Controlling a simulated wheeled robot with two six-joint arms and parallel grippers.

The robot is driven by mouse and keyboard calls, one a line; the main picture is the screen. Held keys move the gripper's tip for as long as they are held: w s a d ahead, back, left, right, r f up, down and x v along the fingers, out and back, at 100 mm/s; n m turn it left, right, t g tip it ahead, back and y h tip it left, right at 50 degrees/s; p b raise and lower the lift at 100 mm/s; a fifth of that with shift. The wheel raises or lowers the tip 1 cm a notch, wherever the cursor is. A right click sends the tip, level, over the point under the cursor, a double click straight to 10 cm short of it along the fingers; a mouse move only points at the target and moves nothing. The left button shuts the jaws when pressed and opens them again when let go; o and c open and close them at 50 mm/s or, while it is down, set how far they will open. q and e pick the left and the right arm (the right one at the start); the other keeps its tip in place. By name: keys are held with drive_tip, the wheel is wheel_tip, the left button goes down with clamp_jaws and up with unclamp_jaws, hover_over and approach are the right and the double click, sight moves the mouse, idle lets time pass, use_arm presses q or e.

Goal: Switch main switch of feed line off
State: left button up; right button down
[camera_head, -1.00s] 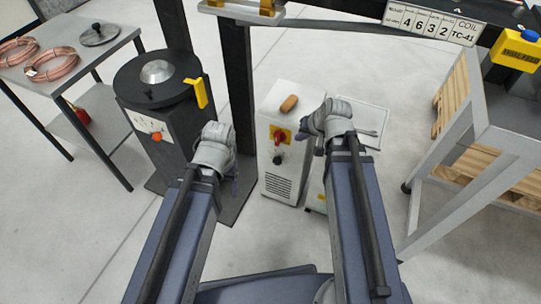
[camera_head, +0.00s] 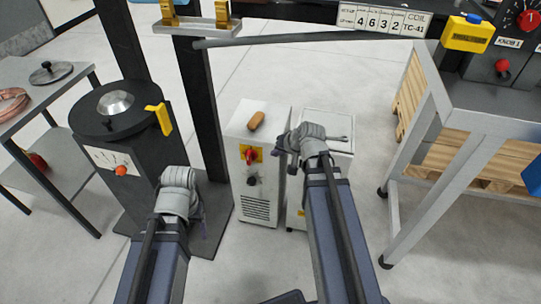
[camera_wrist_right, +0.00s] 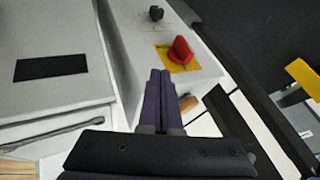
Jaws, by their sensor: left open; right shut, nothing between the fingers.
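The main switch is a red rotary knob on a yellow plate (camera_head: 249,154), on the front of a narrow white cabinet (camera_head: 265,183). In the right wrist view the red knob (camera_wrist_right: 182,48) stands out from its plate, with a black knob (camera_wrist_right: 156,13) beside it on the same face. My right gripper (camera_head: 286,150) is shut and empty, just right of the switch in the head view. In the wrist view its fingers (camera_wrist_right: 160,76) point at the cabinet face, apart from the red knob. My left gripper (camera_head: 200,212) hangs low at left; its fingers are mostly hidden behind its wrist.
A second white box (camera_head: 327,125) stands right of the cabinet. A dark post (camera_head: 200,105) and a black drum machine (camera_head: 120,150) are at left. A grey-framed bench (camera_head: 470,105) with a control panel (camera_head: 510,60) is at right. Open floor lies in front.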

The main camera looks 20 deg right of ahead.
sight(252, 158)
drive_tip(key=b+x, duration=0.5)
drive_tip(key=x, duration=0.3)
drive_tip(key=shift+f+b, duration=0.2)
drive_tip(key=shift+b, duration=0.2)
drive_tip(key=shift+w+a+r, duration=0.1)
drive_tip(key=shift+w+a, duration=0.8)
drive_tip(key=shift+a, duration=0.25)
drive_tip(key=shift+w+a, duration=0.3)
drive_tip(key=shift+a, duration=0.2)
drive_tip(key=shift+w+a+r+h+p, duration=0.15)
drive_tip(key=shift+h+p, duration=0.15)
drive_tip(key=shift+p, duration=0.25)
